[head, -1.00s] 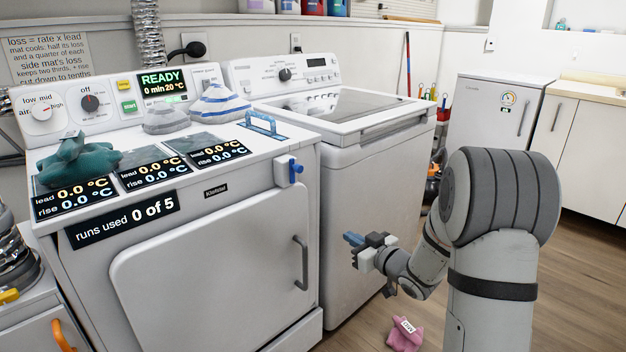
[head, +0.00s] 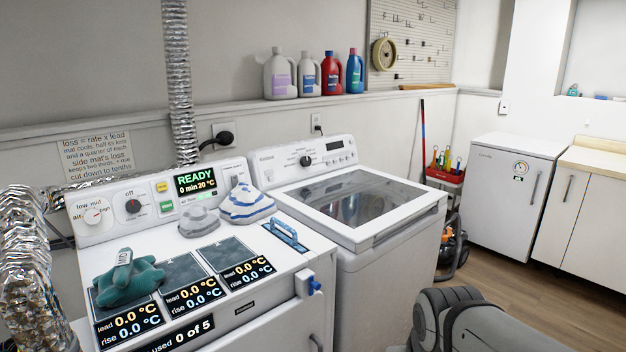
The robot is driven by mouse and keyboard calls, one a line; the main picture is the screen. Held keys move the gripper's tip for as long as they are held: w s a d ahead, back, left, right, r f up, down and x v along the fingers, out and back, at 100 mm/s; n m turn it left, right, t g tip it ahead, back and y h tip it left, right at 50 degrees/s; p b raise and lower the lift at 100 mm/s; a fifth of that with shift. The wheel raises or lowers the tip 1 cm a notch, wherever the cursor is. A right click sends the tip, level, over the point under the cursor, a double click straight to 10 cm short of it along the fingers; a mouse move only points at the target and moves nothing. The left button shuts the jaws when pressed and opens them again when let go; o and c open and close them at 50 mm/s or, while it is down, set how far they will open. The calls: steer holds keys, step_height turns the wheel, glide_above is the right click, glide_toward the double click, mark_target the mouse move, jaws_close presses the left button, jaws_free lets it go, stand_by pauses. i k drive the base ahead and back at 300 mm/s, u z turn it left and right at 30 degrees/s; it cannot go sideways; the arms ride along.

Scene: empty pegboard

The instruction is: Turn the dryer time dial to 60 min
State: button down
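The dryer (head: 210,340) stands at the left, with a sloped control panel along its back. The time dial (head: 133,206) is a dark knob on a pale disc with "off" printed above it; its pointer is too small to read surely. A heat dial (head: 93,215) marked low, mid, high and air sits to its left. The dryer display (head: 195,181) reads READY, 0 min, 20 °C. My gripper is out of view; only part of my arm shows at the lower right, well away from the dial.
A teal cloth item (head: 129,281) lies on the left dark mat on the dryer top. Grey and blue-striped bundles (head: 246,204) sit near the panel, with a blue handle (head: 286,236) to their right. A foil duct (head: 32,260) stands at the left. The washer (head: 390,225) stands to the right.

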mark_target(133, 206)
steer(key=u, duration=1.3)
